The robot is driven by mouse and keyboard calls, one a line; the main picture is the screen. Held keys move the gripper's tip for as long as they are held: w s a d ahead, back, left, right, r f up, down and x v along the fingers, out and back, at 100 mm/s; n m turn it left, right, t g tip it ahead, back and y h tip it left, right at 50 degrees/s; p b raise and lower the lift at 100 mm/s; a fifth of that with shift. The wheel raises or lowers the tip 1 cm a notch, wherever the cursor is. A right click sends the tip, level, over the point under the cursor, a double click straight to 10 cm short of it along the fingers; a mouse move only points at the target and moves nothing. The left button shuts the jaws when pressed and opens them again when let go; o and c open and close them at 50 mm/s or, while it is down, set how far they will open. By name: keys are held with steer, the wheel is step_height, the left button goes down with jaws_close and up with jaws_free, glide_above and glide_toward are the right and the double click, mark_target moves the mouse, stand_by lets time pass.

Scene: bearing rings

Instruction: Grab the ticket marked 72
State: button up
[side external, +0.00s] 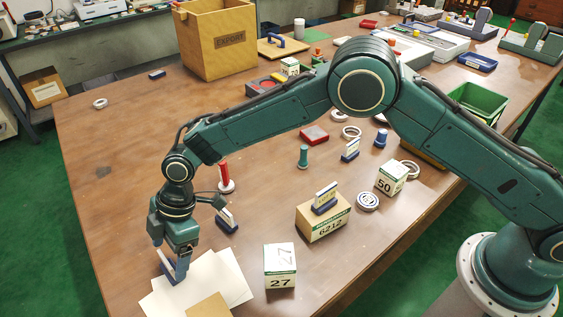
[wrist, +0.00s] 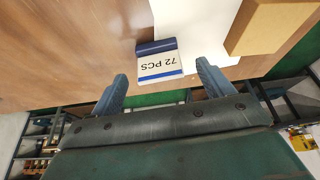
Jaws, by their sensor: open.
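The ticket marked "72 PCS" (wrist: 160,66) is a white card with a dark blue base. It reads upside down in the wrist view and sits between my open fingers, slightly beyond their tips. My gripper (wrist: 163,80) is open, with a gap on both sides of the card. In the side view my gripper (side external: 174,266) is low over the front left of the table, by the white sheets. A white and dark blue piece shows at its fingers there, partly hidden. I cannot tell whether either finger touches the ticket.
White sheets (side external: 228,277) and a tan block (side external: 208,307) lie right of my gripper. A box marked 27 (side external: 280,268) stands farther right. Other card holders stand behind (side external: 227,219) and on a 6212 box (side external: 322,228). A red-handled stamp (side external: 225,180) is nearby.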

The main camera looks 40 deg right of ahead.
mark_target(167, 264)
steer(key=shift+x, duration=2.15)
steer(key=c, duration=1.1)
steer(key=shift+w+r, duration=0.1)
steer(key=shift+r, duration=0.1)
step_height(167, 264, up, 20)
steer(key=shift+f, duration=0.15)
